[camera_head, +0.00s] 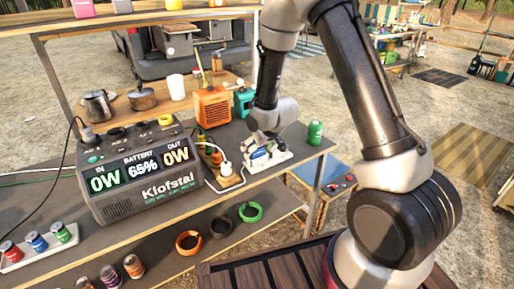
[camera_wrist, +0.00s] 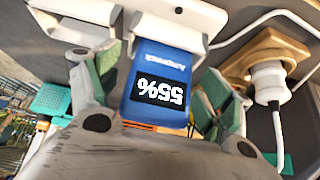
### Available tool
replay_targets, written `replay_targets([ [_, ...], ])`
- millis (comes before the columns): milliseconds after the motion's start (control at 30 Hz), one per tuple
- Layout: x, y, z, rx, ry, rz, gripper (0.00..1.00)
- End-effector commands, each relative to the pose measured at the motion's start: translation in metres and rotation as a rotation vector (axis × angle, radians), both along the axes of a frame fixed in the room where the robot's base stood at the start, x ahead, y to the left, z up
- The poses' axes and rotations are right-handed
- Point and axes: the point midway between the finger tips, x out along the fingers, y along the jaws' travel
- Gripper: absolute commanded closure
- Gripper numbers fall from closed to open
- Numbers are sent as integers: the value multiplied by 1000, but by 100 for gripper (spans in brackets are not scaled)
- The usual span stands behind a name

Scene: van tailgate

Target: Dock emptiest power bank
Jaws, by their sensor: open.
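A blue power bank (camera_wrist: 160,62) lies between the fingers of my gripper (camera_wrist: 158,85) in the wrist view. Its screen reads 55%, upside down in the picture. The gripper is open, with a green-padded finger on either side of the bank. The bank's far end is at a white holder (camera_wrist: 183,22); I cannot tell if it sits in it. Another white holder (camera_wrist: 75,28) stands to the left and looks empty. In the head view my gripper (camera_head: 262,146) is low over the white dock (camera_head: 280,157) at the table's right end, largely hiding the blue bank.
A white plug (camera_wrist: 268,85) sits in a wooden socket block (camera_wrist: 265,48) right of the bank, with a cable. A large Klofstal power station (camera_head: 137,176) shows 65% battery. An orange box (camera_head: 212,106) and green can (camera_head: 315,132) stand nearby. Coils (camera_head: 250,211) lie below.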

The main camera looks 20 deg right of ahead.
Motion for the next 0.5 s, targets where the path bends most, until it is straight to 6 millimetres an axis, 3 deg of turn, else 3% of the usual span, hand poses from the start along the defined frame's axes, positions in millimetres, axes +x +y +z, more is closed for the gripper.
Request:
replay_targets([
  [167,-9,-3,17,1,-2,0,20],
  [500,-46,-15,79,1,-6,-1,20],
])
